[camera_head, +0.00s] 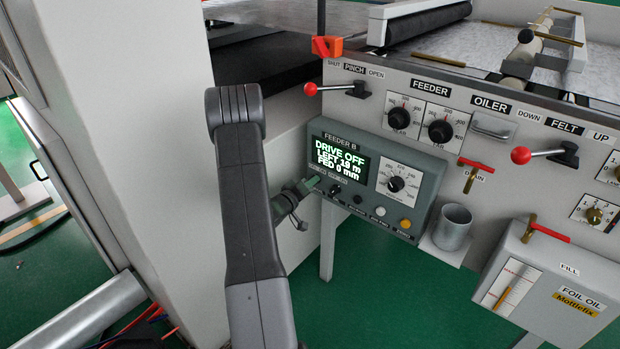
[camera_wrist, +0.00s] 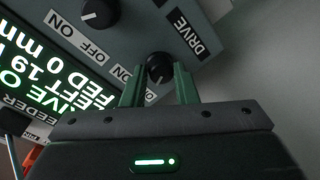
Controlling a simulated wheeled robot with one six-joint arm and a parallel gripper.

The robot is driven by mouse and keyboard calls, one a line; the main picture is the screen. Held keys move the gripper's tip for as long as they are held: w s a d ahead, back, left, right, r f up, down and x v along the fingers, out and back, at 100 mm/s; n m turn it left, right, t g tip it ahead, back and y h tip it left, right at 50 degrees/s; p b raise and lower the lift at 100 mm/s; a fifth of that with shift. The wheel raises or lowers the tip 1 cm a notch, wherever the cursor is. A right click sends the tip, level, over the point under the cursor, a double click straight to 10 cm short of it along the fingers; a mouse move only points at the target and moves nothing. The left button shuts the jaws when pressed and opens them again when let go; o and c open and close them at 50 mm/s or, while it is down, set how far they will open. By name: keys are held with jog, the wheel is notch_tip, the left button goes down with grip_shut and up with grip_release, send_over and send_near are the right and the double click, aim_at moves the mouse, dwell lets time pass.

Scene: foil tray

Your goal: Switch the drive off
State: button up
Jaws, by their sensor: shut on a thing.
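The drive switch is a small black knob (camera_wrist: 159,65) beside a "DRIVE" label in the wrist view. The green fingers of my gripper (camera_wrist: 157,76) stand on both sides of it and are shut on it. In the head view my gripper (camera_head: 314,184) reaches the lower left of the grey Feeder B panel (camera_head: 425,180) and hides the knob. The panel's display (camera_head: 340,160) reads "DRIVE OFF, LEFT 19 m, FED 0 mm". It is partly seen in the wrist view (camera_wrist: 35,70).
Another black knob (camera_wrist: 100,12) with OFF and ON labels is close by. A white button (camera_head: 380,211) and an amber button (camera_head: 405,223) lie farther right. A red-knobbed pinch lever (camera_head: 312,89) is above, and a grey cup (camera_head: 452,228) is to the right.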

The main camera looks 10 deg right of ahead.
jog(key=shift+n+p, duration=0.65)
jog(key=shift+n, duration=0.05)
jog(key=o, duration=1)
jog(key=shift+a, duration=0.15)
jog(key=v, duration=1.3)
jog(key=shift+s+a+p, duration=0.15)
jog(key=shift+a+p, duration=0.15)
jog(key=shift+a, duration=0.05)
jog(key=shift+d, duration=0.1)
